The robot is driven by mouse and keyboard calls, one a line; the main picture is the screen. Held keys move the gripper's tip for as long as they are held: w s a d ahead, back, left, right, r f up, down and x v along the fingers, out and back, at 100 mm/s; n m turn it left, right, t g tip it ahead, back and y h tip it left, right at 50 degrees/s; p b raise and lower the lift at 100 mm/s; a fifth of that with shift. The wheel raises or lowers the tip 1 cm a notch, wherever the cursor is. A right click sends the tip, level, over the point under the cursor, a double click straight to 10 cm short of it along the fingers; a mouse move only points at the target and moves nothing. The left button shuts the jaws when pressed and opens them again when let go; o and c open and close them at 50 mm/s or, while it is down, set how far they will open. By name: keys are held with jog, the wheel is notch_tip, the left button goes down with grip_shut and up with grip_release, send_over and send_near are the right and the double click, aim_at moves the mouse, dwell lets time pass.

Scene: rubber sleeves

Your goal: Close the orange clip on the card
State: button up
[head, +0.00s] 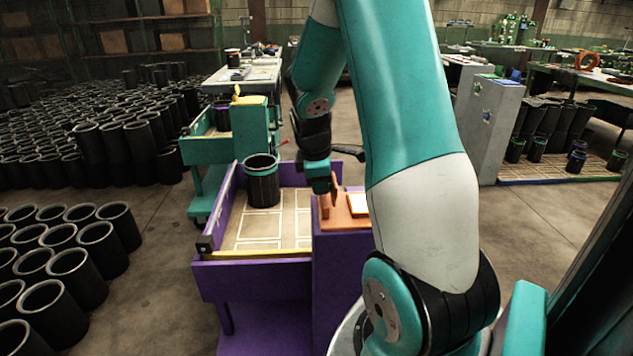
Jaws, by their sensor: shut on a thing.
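My gripper (328,193) points down at the purple cart's right part, over an orange board. It is shut on a small upright orange piece (324,206), which looks like the orange clip. The card (359,203) is a pale sheet on the orange board (343,222), just right of my gripper. My arm hides the card's right side. From this view I cannot tell the clip's exact position against the card's edge.
The purple cart (262,284) has a tray with white outlines and a yellow front strip (260,253). One black sleeve (262,182) stands at its back left. Many black sleeves (75,280) fill the floor at left. A teal cart (247,130) stands behind.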

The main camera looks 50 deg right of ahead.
aim_at(347, 209)
jog(key=shift+s+d+r+t+y, duration=0.15)
jog(key=shift+s+d+t+y, duration=0.45)
jog(key=shift+t+y, duration=0.4)
jog(key=t+y+b, duration=0.1)
jog(key=s+d+t+y+b, duration=0.1)
jog(key=shift+s+d+m+t, duration=0.1)
jog(key=shift+s+m+t, duration=0.1)
jog(key=shift+m+t, duration=0.2)
jog(key=t+y+b, duration=0.1)
jog(key=s+d+f+t+y+b, duration=0.1)
jog(key=shift+s+m+t+b, duration=0.15)
jog(key=shift+m+t+b, duration=0.15)
jog(key=shift+t, duration=0.1)
jog(key=shift+s+d+f+m+t+y+b, duration=0.2)
jog(key=shift+s+d+t+y+b, duration=0.1)
jog(key=shift+t+y+b, duration=0.4)
jog(key=shift+s+d+f+m+t+y+b, duration=0.15)
jog(key=shift+s+f+t+y+b, duration=0.1)
jog(key=shift+t+y+b, duration=0.4)
jog(key=shift+r+t, duration=0.1)
jog(key=shift+t, duration=0.15)
jog(key=o, duration=0.9)
